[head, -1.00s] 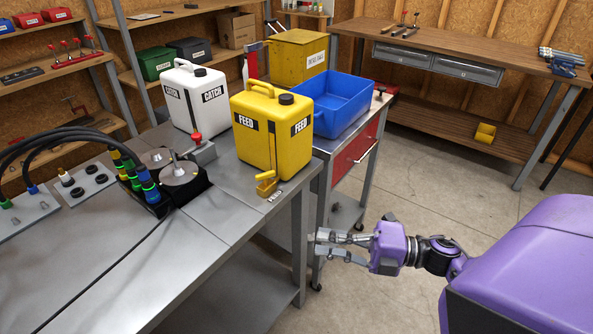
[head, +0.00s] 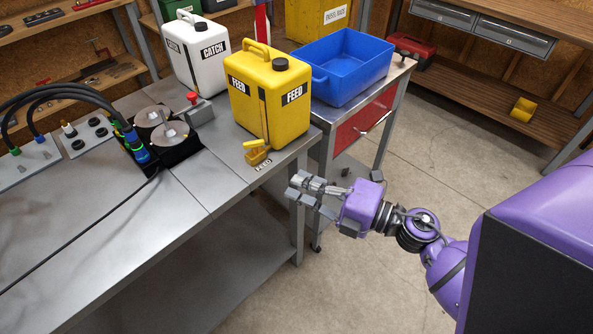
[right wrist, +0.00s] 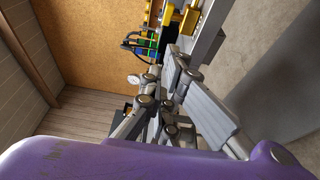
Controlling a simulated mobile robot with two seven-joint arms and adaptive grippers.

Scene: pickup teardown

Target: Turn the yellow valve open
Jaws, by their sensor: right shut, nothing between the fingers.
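The yellow valve (head: 257,154) sits on the front right corner of the steel bench (head: 232,190), beside its FEED label. It stands in front of the yellow FEED jug (head: 270,95). Its handle is a short yellow lever. My right gripper (head: 294,188) is shut and empty, just off the bench's right edge, to the lower right of the valve and apart from it. In the right wrist view my gripper's fingers (right wrist: 170,78) point toward the bench, with yellow parts at the top; I cannot tell which is the valve. My left gripper is not in view.
A white CATCH jug (head: 195,60) stands behind left of the FEED jug. A blue bin (head: 345,68) sits on a red-drawer cart (head: 352,140). Left of the valve are round metal fittings (head: 170,133), a red knob (head: 193,97) and black hoses (head: 60,95). The bench front is mostly clear.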

